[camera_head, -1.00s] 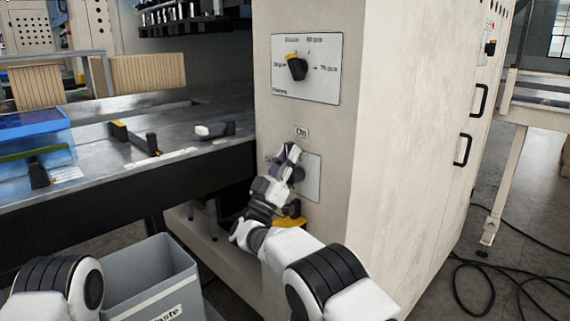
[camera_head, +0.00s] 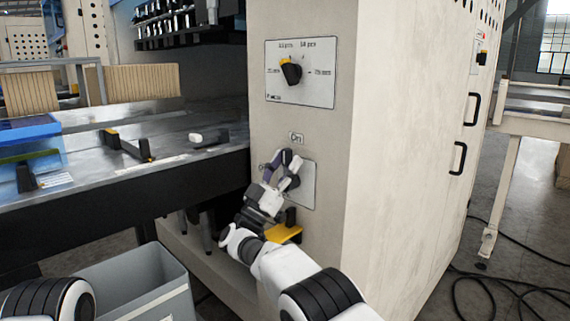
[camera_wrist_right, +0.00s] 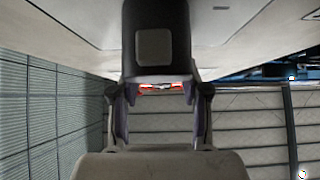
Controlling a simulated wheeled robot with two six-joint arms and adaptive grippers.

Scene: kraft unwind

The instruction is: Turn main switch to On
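The main switch's pale plate (camera_head: 308,185) is on the cabinet front, under a small "On" label (camera_head: 296,138). My right gripper (camera_head: 284,160) is in front of the plate's left part, its fingers spread apart. It covers much of the switch, so the way the switch points is hidden. In the right wrist view, the two fingers of my right gripper (camera_wrist_right: 160,108) stand apart. A black block (camera_wrist_right: 155,45) shows beyond and between them; I cannot tell whether they touch it. My left gripper is not in view.
Above is a black and yellow selector knob (camera_head: 291,71) on a white plate. A yellow part (camera_head: 283,234) sticks out below my right gripper. A metal table (camera_head: 100,150) with a blue bin (camera_head: 30,145) stands left. A grey waste bin (camera_head: 150,285) is at the lower left.

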